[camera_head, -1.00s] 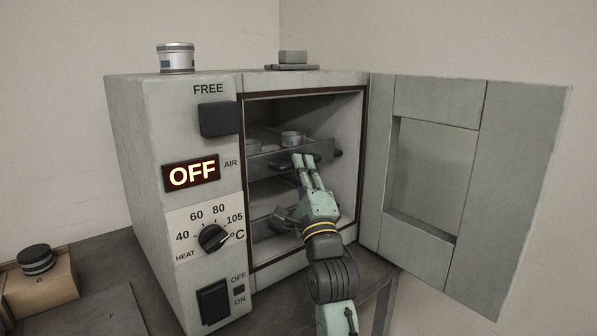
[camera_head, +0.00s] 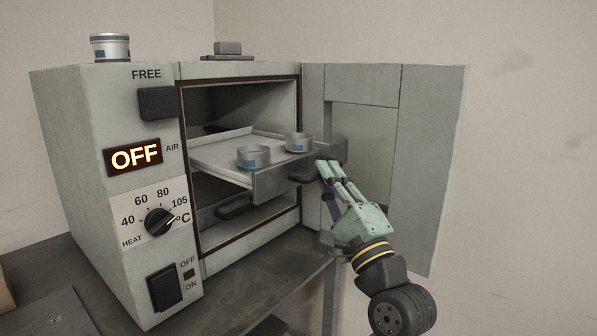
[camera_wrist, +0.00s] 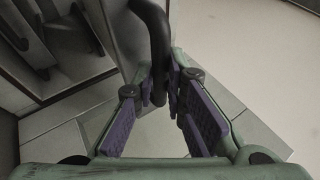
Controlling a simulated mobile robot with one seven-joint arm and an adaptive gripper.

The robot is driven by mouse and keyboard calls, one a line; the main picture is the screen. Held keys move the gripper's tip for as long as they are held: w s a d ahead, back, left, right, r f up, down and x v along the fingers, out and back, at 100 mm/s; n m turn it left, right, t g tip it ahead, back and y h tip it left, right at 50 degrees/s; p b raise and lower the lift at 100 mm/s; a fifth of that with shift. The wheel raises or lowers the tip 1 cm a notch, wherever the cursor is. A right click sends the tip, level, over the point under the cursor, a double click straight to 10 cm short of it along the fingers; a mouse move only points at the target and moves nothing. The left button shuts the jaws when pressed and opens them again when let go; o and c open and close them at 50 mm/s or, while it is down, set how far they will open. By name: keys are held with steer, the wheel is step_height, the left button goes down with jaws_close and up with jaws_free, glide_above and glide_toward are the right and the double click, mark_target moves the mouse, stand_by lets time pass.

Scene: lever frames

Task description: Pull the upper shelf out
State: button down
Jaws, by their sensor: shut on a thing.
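The upper shelf (camera_head: 222,157) is a pale tray with a grey front panel, and it sticks well out of the open oven (camera_head: 110,190). Two small round tins with blue labels, one nearer (camera_head: 254,157) and one farther (camera_head: 299,142), stand upright on it. My gripper (camera_head: 326,172) is at the shelf's front, shut on its dark handle (camera_head: 303,170). In the wrist view the dark curved handle (camera_wrist: 156,40) runs between the purple finger pads. The lower shelf's handle (camera_head: 236,207) shows inside the oven below.
The oven door (camera_head: 430,170) stands wide open at the right, behind my gripper. A lidded tin (camera_head: 111,47) and a grey block (camera_head: 228,48) sit on the oven top. The dark table (camera_head: 265,285) extends in front.

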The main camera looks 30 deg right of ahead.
steer(key=shift+y, duration=0.3)
steer(key=shift+s+d, duration=0.25)
steer(key=shift+s, duration=0.45)
steer(key=shift+s+d, duration=0.25)
steer(key=shift+s, duration=0.4)
steer(key=shift+s+d, duration=0.25)
steer(key=shift+s, duration=0.45)
steer(key=c, duration=1.6)
jaws_free()
steer(key=shift+c, duration=0.2)
steer(key=v, duration=1.2)
steer(key=shift+f, duration=0.15)
